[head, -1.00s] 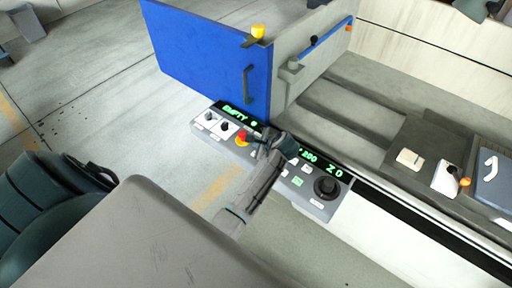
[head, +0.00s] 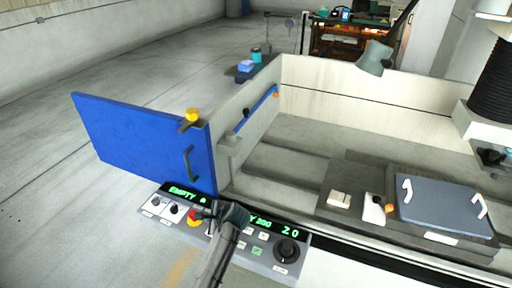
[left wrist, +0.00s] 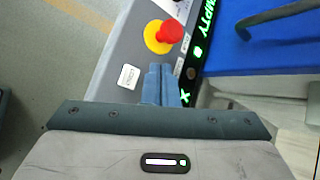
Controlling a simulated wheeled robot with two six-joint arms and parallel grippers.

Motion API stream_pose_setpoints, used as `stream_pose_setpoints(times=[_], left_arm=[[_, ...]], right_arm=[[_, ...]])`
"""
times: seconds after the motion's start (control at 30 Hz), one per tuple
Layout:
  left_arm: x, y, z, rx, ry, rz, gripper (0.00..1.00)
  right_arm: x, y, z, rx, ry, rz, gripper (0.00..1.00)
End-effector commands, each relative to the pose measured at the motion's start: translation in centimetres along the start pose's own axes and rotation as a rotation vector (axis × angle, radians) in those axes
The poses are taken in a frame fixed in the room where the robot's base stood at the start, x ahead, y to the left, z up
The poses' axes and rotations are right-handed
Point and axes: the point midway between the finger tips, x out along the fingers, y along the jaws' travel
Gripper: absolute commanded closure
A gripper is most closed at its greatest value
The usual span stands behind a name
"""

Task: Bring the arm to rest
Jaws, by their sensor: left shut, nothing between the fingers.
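My left gripper (head: 206,214) is over the machine's control panel (head: 265,262), close to the red emergency stop button on its yellow base (head: 194,218). In the left wrist view its fingers (left wrist: 160,75) are together and hold nothing. The red button (left wrist: 170,31) is just beyond the fingertips there, with a gap between. I cannot tell how high the fingers are above the panel. My left arm hides part of the panel and its green display. My right gripper is not in view.
A blue door (head: 145,143) with a handle stands open behind the panel. The machine bed (head: 290,165) holds a grey-blue plate with white handles (head: 445,205) and small blocks. A lamp head (head: 374,58) hangs over the back wall. The floor at left is clear.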

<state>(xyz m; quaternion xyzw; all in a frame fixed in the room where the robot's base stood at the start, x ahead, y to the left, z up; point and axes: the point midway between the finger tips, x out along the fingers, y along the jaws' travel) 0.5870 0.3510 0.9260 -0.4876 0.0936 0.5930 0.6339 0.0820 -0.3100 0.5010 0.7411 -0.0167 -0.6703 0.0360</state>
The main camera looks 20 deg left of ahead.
Motion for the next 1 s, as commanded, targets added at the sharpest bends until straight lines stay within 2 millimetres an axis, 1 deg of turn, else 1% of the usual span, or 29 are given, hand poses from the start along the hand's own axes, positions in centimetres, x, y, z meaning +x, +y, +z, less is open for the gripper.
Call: stream_pose_setpoints(times=[0.07,0.17,0.27,0.37,0.4,0.47,0.5,0.6,0.7,0.8,1.0], left_arm=[[0.0,0.1,0.0,-0.003,0.001,0.001,1.00],[-0.1,1.1,0.5,-0.045,0.014,0.010,1.00],[-0.5,4.0,1.4,-0.160,0.055,0.038,1.00],[-1.8,8.0,3.1,-0.340,0.116,0.088,1.00],[-2.5,9.7,3.8,-0.419,0.145,0.112,1.00],[-3.9,12.2,4.9,-0.535,0.187,0.154,1.00],[-5.0,13.7,5.6,-0.608,0.212,0.183,1.00],[-7.7,16.7,7.1,-0.762,0.269,0.256,1.00],[-9.9,18.8,8.3,-0.868,0.307,0.316,1.00],[-11.9,20.3,9.2,-0.947,0.335,0.368,1.00],[-15.4,22.6,10.8,-1.063,0.374,0.458,1.00]], right_arm=[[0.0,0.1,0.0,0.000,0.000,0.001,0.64],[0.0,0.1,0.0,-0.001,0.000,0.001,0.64],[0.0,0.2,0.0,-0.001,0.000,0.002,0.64],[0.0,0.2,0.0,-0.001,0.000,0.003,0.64],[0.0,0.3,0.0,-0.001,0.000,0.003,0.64],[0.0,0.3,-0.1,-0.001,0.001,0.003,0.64],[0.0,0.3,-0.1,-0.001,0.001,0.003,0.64],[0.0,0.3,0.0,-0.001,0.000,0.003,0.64],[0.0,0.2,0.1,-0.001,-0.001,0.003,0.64],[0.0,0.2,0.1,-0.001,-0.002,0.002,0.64],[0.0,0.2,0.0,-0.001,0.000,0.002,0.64]])
